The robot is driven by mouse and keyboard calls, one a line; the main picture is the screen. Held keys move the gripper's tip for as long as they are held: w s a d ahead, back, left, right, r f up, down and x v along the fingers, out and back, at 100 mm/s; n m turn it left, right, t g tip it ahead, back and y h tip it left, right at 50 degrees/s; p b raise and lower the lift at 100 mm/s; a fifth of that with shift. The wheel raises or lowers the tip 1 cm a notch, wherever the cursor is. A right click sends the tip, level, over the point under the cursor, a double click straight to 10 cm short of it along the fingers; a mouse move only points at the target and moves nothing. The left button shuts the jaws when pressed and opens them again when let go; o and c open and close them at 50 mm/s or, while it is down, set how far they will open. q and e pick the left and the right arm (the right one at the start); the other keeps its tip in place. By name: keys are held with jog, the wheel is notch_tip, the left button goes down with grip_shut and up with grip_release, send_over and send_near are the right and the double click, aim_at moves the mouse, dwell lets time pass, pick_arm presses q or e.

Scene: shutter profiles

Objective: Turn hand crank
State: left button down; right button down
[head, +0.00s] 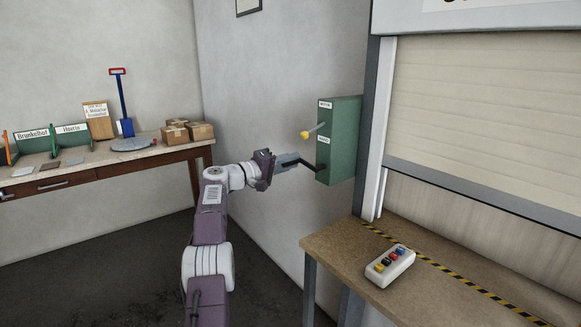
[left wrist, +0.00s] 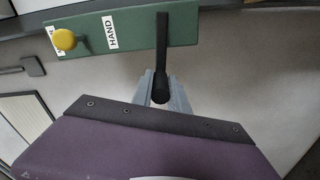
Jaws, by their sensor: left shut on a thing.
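A green box (head: 343,140) is mounted on the wall beside the shutter. A lever with a yellow knob (head: 304,135) sticks out of it; the knob also shows in the left wrist view (left wrist: 64,39). Below it, a black hand crank (head: 303,163) comes out of the box. In the left wrist view the crank arm (left wrist: 162,45) runs from the box down to a dark grip (left wrist: 160,92). My left gripper (head: 287,160) is shut on this grip, its fingers (left wrist: 160,88) on either side. My right gripper is not in view.
A brown table (head: 325,238) with a white button box (head: 390,266) stands in front of the half-lowered shutter (head: 480,110). A workbench (head: 95,160) with cardboard boxes (head: 188,130) stands at the back left. The floor between is clear.

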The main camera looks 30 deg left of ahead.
pick_arm(q)
jog(key=shift+s+d+r+m, duration=0.15)
jog(key=shift+r+m, duration=0.7)
jog(key=shift+m, duration=0.45)
jog(key=c, duration=1.3)
grip_release()
jog(key=shift+d, duration=0.1)
jog(key=b+v, duration=0.3)
jog(key=shift+f, duration=0.35)
jog(key=b+v, duration=0.1)
jog(key=v, duration=0.5)
jog(key=shift+r+b, duration=0.35)
jog(key=shift+r, duration=0.05)
